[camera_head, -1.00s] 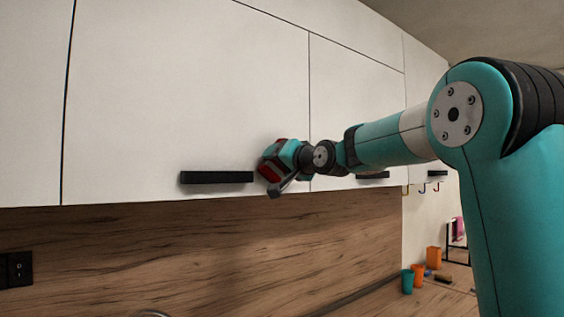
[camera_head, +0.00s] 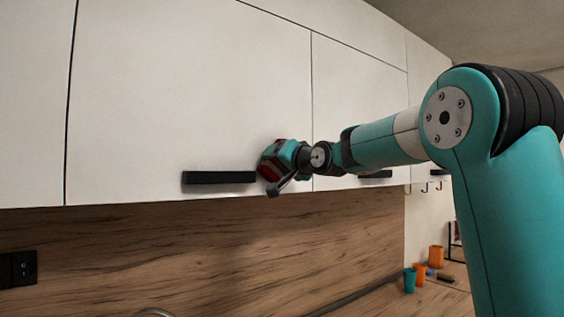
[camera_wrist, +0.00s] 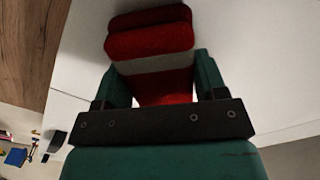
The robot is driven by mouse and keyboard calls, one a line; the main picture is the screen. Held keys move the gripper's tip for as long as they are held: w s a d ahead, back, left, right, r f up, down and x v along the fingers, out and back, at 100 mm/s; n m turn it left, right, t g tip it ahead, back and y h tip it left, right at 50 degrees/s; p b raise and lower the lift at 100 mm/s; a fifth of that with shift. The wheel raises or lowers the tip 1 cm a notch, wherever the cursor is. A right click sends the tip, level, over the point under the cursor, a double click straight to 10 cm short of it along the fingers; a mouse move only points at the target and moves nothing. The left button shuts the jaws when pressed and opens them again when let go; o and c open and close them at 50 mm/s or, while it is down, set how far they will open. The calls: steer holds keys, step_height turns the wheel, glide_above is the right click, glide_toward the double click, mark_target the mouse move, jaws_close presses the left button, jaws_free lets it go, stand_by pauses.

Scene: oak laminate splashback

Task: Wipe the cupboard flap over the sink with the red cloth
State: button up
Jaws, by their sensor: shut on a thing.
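The white cupboard flap (camera_head: 190,90) fills the upper left of the head view, with a black bar handle (camera_head: 219,177) near its lower edge. My gripper (camera_head: 268,162) is at the flap's lower right, just right of the handle. It is shut on the red cloth (camera_wrist: 150,42), which shows as a folded red pad with a pale band between the fingers in the wrist view. The cloth is at the flap's face; in the head view only a bit of red shows, the rest hidden by the gripper. I cannot tell whether it touches the flap.
A wood splashback (camera_head: 200,250) runs below the cupboards, with a black switch plate (camera_head: 18,269) at left. Another handle (camera_head: 375,174) lies behind my arm. Orange cups and a teal cup (camera_head: 410,280) stand on the worktop at right. The flap's left part is clear.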

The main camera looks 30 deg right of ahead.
steer(key=shift+w, duration=0.2)
steer(key=shift+d, duration=0.1)
steer(key=d, duration=0.7)
stand_by(0.5)
steer(key=shift+w, duration=0.15)
steer(key=shift+a+f+b, duration=0.1)
steer(key=shift+a+b, duration=1.05)
steer(key=shift+a, duration=2.45)
steer(key=shift+r+b, duration=0.2)
steer(key=shift+b, duration=0.1)
